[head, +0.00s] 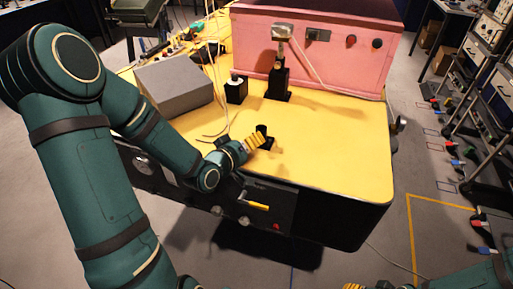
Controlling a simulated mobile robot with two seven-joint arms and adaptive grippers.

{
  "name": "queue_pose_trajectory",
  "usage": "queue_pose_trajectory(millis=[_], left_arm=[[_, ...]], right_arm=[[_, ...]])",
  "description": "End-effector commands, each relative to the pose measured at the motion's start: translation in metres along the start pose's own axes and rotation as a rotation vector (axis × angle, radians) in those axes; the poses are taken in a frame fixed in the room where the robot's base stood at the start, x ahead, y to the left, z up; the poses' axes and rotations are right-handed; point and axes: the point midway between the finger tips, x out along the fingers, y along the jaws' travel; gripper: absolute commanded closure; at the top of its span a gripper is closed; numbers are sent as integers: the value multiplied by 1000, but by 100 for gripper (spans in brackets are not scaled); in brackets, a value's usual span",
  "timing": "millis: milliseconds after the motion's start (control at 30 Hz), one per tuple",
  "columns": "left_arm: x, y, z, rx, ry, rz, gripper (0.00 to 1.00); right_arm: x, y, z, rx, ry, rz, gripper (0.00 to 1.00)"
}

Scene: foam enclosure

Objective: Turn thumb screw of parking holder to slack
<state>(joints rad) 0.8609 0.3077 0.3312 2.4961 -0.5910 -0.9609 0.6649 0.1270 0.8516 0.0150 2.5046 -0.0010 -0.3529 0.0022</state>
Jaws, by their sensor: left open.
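My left gripper (267,137) is open over the front part of the yellow tabletop, with dark fingers beyond a yellow ribbed section. I see nothing held in it. A small black block with a white top (236,89) stands behind it, apart from it. A taller black stand (279,82) rises against the pink box, with a pale head on top. I cannot tell which of these is the parking holder, and no thumb screw can be made out. My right gripper (365,286) shows only as a yellow ribbed piece at the bottom edge; its fingers are cut off.
The yellow tabletop (345,160) is clear at the front right. A pink box (325,60) fills its back, and a grey box (175,82) lies at left behind my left arm. Thin cables lie near the small block. Racks with equipment (480,110) stand at right.

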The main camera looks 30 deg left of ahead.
Motion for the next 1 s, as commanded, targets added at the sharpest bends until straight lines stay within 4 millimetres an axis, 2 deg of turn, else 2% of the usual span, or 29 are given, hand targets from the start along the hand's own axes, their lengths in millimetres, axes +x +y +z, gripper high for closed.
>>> queue_pose_trajectory(millis=[100,200,567,600,700,1000], left_arm=[[16,0,0,1,0,3,59],[23,0,0,0,0,1,59],[27,0,-1,0,1,0,59],[27,0,-1,0,1,0,67],[27,0,0,0,0,0,100],[27,0,-1,-70,1,29,100]], right_arm=[[4,2,-1,0,3,0,53],[5,2,-1,0,4,0,53],[6,2,-1,0,5,0,53],[6,2,-1,0,5,0,53],[6,2,-1,0,5,0,53],[3,1,-1,0,4,0,53]])
